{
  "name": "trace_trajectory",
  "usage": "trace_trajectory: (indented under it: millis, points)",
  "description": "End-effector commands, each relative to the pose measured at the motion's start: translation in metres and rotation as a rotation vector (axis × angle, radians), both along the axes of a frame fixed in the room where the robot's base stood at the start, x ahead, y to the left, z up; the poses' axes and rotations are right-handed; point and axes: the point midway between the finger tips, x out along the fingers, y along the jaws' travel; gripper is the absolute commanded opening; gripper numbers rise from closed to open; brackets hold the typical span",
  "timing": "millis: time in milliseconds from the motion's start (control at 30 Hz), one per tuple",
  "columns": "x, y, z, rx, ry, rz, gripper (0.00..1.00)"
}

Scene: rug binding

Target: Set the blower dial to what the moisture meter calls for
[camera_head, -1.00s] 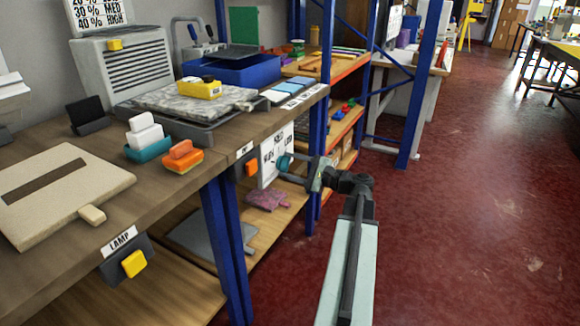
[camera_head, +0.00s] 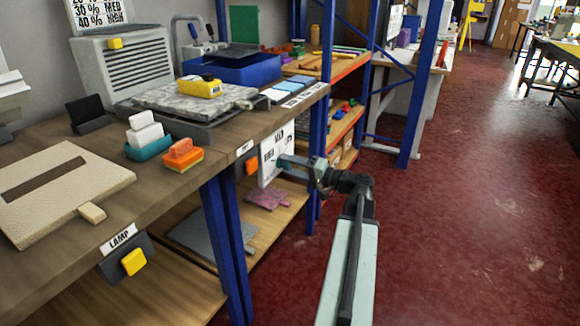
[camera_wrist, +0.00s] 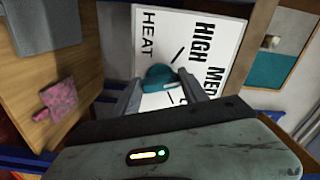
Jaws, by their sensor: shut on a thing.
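The dial panel (camera_head: 267,166) is a white plate with black lettering under the bench's front edge. In the wrist view, the panel (camera_wrist: 222,22) shows HEAT, HIGH and MED, partly cut off. My gripper (camera_head: 284,162) is shut on the teal dial knob (camera_wrist: 158,75), one finger on each side. A pale mark on the knob lies toward the lower right in the wrist view; I cannot tell which label it meets. The yellow moisture meter (camera_head: 205,90) rests on a grey mottled slab; its reading is too small to read. A chart (camera_head: 100,14) shows 30% MED and 40% HIGH.
A grey louvred unit (camera_head: 135,62) stands at the bench back. A yellow lamp button (camera_head: 133,262) and an orange button (camera_head: 252,168) are on the bench front. A blue shelf post (camera_head: 228,235) stands left of my arm. The red floor (camera_head: 470,220) at right is clear.

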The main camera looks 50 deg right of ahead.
Motion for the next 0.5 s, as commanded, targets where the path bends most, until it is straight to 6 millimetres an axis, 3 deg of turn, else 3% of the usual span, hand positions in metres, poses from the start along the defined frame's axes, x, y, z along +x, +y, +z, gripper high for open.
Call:
trace_trajectory:
  millis: [500]
  points:
    - [-0.0003, 0.0004, -0.0031, -0.453, -0.109, 0.006, 0.10]
